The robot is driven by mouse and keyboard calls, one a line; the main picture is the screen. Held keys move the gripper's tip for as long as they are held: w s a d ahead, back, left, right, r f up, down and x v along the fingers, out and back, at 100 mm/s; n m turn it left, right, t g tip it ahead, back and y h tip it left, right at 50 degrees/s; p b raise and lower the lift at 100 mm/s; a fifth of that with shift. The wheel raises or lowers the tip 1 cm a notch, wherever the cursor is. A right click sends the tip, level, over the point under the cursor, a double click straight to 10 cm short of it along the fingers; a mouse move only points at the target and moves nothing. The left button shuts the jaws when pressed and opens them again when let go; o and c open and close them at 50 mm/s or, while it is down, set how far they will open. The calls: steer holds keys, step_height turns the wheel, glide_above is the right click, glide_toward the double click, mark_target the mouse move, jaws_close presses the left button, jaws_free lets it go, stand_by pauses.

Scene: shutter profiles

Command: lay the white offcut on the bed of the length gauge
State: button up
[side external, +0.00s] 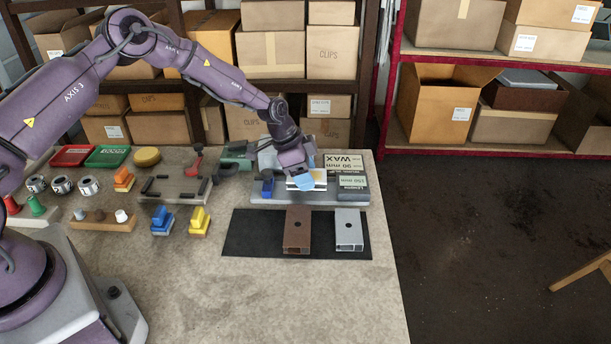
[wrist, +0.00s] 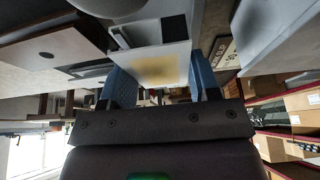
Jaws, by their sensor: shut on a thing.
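The white offcut (wrist: 165,65) is held between the blue fingers of my gripper (wrist: 165,85) in the wrist view. Its pale face has a yellowish patch, and dark openings show at its far end. In the side view, my gripper (side external: 305,182) is over the bed of the length gauge (side external: 325,197), at the back right of the bench. A little of the white offcut (side external: 291,186) shows beside the near blue finger, which hides much of it. I cannot tell whether the offcut touches the bed.
A black mat (side external: 260,235) in front holds a brown profile (side external: 297,231) and a silver profile (side external: 349,230). The front of the bench is clear.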

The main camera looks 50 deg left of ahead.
steer(key=shift+f, duration=0.5)
steer(key=shift+f, duration=0.6)
steer(key=o, duration=0.9)
steer(key=shift+a, duration=0.1)
steer(key=shift+r, duration=0.1)
